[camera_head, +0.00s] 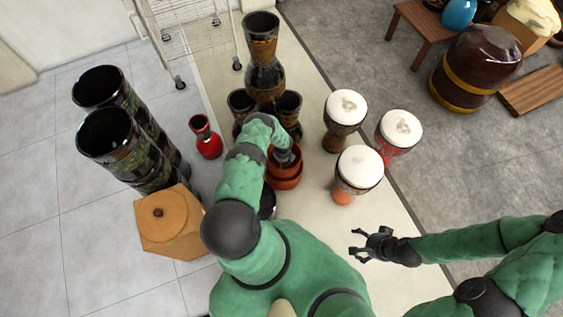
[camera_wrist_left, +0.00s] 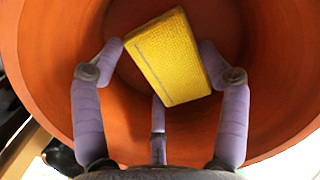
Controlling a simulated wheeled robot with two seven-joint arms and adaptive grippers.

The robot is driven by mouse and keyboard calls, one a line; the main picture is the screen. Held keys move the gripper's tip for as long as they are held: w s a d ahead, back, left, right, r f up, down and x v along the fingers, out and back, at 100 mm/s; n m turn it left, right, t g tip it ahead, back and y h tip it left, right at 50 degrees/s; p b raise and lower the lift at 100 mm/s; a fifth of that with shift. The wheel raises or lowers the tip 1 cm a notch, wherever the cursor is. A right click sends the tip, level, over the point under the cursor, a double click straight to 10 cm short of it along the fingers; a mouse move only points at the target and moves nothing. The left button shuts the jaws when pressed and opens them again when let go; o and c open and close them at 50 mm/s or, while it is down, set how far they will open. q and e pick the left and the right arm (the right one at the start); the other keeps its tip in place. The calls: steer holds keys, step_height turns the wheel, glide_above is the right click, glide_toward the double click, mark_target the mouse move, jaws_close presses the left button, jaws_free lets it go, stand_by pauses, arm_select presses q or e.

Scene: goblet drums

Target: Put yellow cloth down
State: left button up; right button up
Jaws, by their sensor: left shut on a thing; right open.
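The yellow cloth (camera_wrist_left: 170,58) shows in the left wrist view as a yellow, textured, block-like piece. It is between the fingertips of my left gripper (camera_wrist_left: 162,62), which is shut on it. The cloth sits tilted inside the mouth of a round terracotta-coloured pot (camera_wrist_left: 278,60). I cannot tell whether it touches the pot's bottom. In the head view my left gripper (camera_head: 285,156) reaches down into the brown pot (camera_head: 284,184), and the cloth is hidden there. My right gripper (camera_head: 358,246) is open and empty above the floor at the lower right.
White-topped goblet drums (camera_head: 359,167) stand right of the pot. Dark drums (camera_head: 264,77) stand behind it. A small red drum (camera_head: 208,145), tall dark drums (camera_head: 128,150) and a wooden box (camera_head: 170,225) are on the left. The pale floor around my right gripper is clear.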

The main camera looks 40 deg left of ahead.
arm_select(q)
steer(key=shift+f, duration=0.75)
steer(key=shift+r, duration=0.1)
steer(key=shift+f, duration=0.2)
steer(key=o, duration=0.7)
steer(key=shift+o, duration=0.2)
